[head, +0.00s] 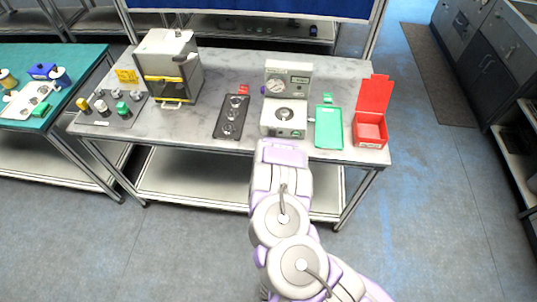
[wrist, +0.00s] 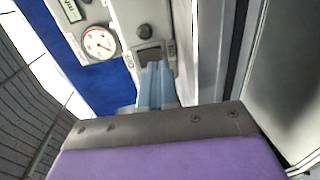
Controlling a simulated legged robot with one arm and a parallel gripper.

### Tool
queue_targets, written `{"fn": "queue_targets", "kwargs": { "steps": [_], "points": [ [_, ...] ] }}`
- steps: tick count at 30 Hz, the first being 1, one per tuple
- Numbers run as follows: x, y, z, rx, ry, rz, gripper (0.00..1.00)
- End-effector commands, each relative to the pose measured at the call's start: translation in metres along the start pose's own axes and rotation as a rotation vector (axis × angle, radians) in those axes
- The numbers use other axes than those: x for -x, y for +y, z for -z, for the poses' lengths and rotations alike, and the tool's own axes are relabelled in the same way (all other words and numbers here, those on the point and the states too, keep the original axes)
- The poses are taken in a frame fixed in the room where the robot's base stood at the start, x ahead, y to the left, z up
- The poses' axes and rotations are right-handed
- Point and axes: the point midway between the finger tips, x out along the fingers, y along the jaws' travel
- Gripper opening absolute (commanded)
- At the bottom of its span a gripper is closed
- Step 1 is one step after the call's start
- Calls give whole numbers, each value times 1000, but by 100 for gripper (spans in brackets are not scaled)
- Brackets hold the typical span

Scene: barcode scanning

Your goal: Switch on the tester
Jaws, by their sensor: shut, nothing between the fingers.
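The tester (head: 287,80) is a white bench unit with a round gauge on its upper box and a low base in front, near the front edge of the table. In the wrist view, the tester's gauge (wrist: 100,43) and a dark knob (wrist: 144,31) show, with a dark rectangular recess or switch (wrist: 148,55) below. My gripper (wrist: 155,68) has its blue fingers together and empty, with the tips at that dark rectangle. I cannot tell whether they touch it. In the head view my arm hides the fingers.
A green tray (head: 328,128) and an open red box (head: 371,130) stand right of the tester. A dark plate with round fixtures (head: 231,118) lies left of it. A boxy machine with yellow trim (head: 168,65) stands farther left. Floor is open at the right.

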Motion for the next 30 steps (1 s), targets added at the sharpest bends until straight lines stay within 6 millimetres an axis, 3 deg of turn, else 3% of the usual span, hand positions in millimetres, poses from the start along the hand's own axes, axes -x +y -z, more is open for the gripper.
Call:
{"fn": "queue_targets", "kwargs": {
  "steps": [9, 30],
  "points": [
    [-26, -2, 1, 2, 1, 3, 0],
    [-34, -1, 0, 1, -2, -30, 0]
  ]
}}
